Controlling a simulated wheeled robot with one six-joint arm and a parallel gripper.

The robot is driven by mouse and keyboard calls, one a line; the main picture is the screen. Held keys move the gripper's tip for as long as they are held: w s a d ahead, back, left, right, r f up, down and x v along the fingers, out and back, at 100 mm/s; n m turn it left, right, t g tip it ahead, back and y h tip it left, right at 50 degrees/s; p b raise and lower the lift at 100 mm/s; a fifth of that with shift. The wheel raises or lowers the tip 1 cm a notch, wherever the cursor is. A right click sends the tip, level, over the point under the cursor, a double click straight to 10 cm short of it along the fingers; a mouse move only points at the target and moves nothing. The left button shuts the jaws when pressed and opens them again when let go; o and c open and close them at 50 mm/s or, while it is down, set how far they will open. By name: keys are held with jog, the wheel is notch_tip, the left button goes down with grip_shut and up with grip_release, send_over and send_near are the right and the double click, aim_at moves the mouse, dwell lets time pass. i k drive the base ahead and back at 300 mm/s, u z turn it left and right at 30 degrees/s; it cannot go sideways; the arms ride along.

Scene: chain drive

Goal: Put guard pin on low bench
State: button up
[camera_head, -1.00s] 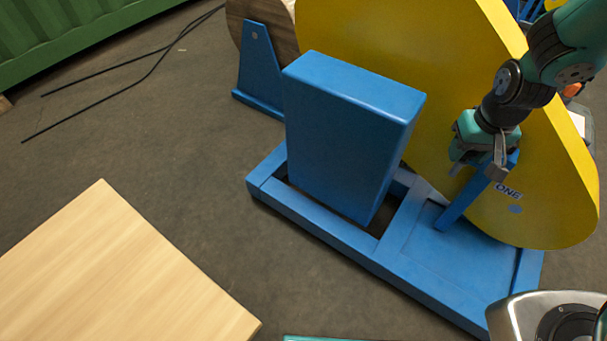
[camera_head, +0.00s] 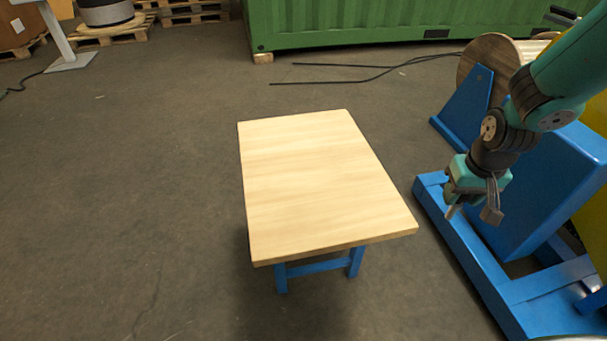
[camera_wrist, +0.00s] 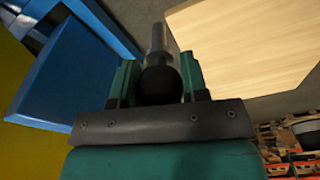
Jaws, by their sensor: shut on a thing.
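The low bench (camera_head: 315,185) has a pale wooden top and blue legs and stands in the middle of the head view. Its bare top also shows at the upper right of the wrist view (camera_wrist: 240,45). My gripper (camera_head: 474,211) is to the right of the bench, in front of the blue machine frame and apart from the bench. In the wrist view my gripper (camera_wrist: 158,80) is shut on the guard pin (camera_wrist: 159,42), a grey metal shank with a round black knob between the fingers. In the head view the pin is mostly hidden by the gripper.
The blue machine frame (camera_head: 470,245) stands close on the right, with a wooden reel (camera_head: 487,65) behind it. A green container (camera_head: 350,25) and black cables (camera_head: 340,67) lie at the back. The floor left of the bench is clear.

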aim_at(307, 178)
jog(key=u, duration=0.3)
jog(key=i, duration=0.9)
jog(key=u, duration=0.2)
